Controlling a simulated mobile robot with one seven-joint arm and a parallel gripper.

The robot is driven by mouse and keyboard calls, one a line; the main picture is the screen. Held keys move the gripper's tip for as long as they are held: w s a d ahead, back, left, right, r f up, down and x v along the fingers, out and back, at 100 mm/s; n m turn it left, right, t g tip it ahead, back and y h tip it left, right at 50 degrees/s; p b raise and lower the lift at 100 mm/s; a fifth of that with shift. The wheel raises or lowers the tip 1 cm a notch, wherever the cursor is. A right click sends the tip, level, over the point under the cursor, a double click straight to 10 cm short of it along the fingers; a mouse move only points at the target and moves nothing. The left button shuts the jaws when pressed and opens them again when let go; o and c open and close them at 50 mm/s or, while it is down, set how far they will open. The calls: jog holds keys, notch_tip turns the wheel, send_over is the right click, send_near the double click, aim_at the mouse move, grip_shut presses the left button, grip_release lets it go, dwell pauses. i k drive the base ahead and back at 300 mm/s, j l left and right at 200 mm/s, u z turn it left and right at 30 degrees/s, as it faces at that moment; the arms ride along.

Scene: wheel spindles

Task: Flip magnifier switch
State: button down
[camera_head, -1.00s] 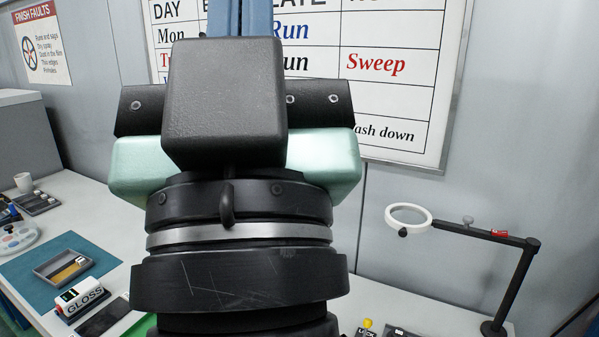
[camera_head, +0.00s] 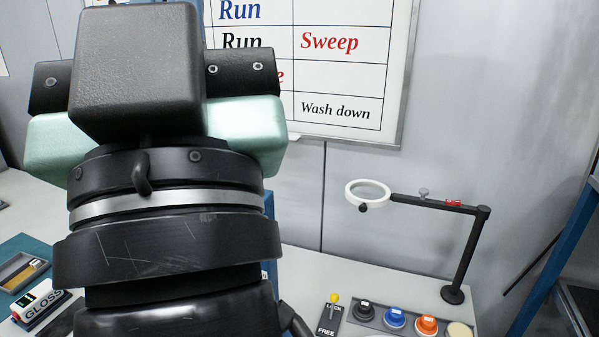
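The magnifier (camera_head: 367,194) is a white ring lens on a dark jointed arm and post, standing on the bench at the right. A small red switch (camera_head: 453,202) sits on top of its horizontal arm, near the post. A grey knob (camera_head: 424,193) stands on the same arm, left of the switch. A small dark knob (camera_head: 363,208) is under the ring's front edge. My gripper (camera_head: 138,72) fills the left of the view, seen from behind, and is well left of the magnifier. Its fingertips are hidden, so I cannot tell its opening.
On the bench in front of the magnifier are a lock lever (camera_head: 334,299) with a yellow knob and a row of black, blue, orange and cream round items (camera_head: 395,318). A whiteboard (camera_head: 342,125) hangs behind. A blue post (camera_head: 560,255) stands at the far right.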

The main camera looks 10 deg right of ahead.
aim_at(448, 201)
jog(key=i+l+z, duration=0.15)
jog(key=z, duration=0.25)
jog(key=i+l+z, duration=0.35)
jog(key=i+z, duration=0.1)
jog(key=z, duration=0.3)
